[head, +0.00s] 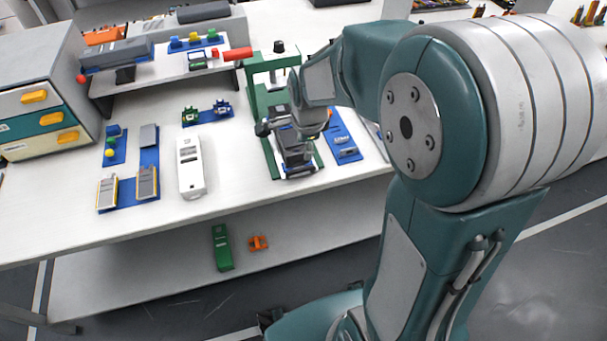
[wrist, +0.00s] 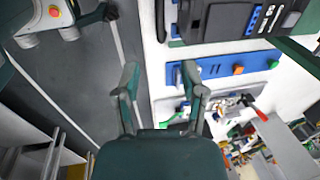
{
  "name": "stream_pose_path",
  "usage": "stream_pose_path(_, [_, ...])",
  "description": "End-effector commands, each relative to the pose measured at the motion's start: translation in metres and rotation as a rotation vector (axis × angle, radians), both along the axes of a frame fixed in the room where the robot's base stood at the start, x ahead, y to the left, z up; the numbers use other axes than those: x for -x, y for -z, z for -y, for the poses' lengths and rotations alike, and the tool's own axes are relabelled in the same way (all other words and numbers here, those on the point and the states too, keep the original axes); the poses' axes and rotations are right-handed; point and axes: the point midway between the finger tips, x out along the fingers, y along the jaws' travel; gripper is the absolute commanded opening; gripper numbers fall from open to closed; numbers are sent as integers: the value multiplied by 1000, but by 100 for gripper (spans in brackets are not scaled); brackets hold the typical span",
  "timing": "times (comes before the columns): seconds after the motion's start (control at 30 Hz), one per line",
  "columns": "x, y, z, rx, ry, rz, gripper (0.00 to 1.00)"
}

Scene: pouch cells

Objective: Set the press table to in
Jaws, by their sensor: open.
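The press is a green frame (head: 255,92) with a black knob (head: 279,46) on top, standing on the white bench in the head view. A pale-edged plate with a dark top (head: 300,170), which looks like the press table, lies low at its front on the green base. My gripper (head: 285,128) is in front of the press and above this plate, hiding much of both. In the wrist view my gripper (wrist: 160,76) has its two fingers apart with nothing between them. I cannot tell whether it touches the press table, or how far in the table sits.
A blue tray (head: 335,118) lies right of the press. A white device (head: 190,168) and a blue tray of pouch cells (head: 128,207) lie left. A raised shelf (head: 160,75) and a drawer unit (head: 40,90) stand further left. The bench front is clear.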

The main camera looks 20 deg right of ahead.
Motion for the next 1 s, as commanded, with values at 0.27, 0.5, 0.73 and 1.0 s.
stream_pose_path(0.27, [-6, 29, 1, -5, 22, -7, 54])
stream_pose_path(0.5, [-14, 73, 0, -4, 20, -8, 54])
stream_pose_path(0.73, [-20, 102, 0, -4, 20, -5, 54])
stream_pose_path(1.0, [-22, 108, 0, -4, 20, -2, 54])
